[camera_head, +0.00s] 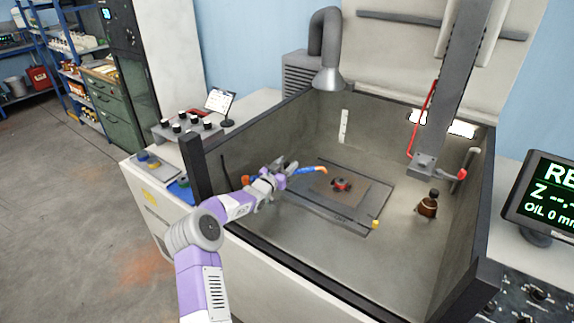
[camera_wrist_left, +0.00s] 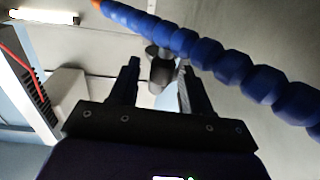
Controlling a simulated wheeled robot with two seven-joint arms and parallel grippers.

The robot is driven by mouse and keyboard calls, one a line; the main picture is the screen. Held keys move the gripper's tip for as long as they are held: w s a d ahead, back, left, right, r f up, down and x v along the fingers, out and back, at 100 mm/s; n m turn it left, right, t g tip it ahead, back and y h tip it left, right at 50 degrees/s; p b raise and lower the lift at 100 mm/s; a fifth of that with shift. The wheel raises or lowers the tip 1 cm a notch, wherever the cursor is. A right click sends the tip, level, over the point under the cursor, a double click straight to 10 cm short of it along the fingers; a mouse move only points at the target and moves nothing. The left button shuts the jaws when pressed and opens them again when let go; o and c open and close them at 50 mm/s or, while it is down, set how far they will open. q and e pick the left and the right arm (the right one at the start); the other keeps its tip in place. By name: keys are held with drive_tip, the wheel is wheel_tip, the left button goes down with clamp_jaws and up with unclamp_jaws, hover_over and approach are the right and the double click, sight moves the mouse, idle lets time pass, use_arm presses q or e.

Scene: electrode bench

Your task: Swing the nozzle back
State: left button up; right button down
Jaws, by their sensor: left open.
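The nozzle (camera_head: 312,170) is a blue segmented hose with an orange tip, reaching right over the work tank. In the left wrist view the blue hose (camera_wrist_left: 202,51) runs diagonally from the top to the right edge, with its orange tip at the top. My left gripper (camera_head: 287,166) is over the tank at the left of the nozzle, close to the hose. In the left wrist view my left gripper (camera_wrist_left: 157,78) is open, with the hose crossing near its right finger. Whether they touch is unclear. My right gripper is out of view.
A red and dark part (camera_head: 341,184) sits on a plate on the tank floor. The grey machine column (camera_head: 455,85) with a red tube hangs above. The dark tank rim (camera_head: 300,273) bounds the space.

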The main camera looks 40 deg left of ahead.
use_arm(q)
drive_tip(key=shift+w+a, duration=0.1)
drive_tip(key=shift+w, duration=0.25)
clamp_jaws()
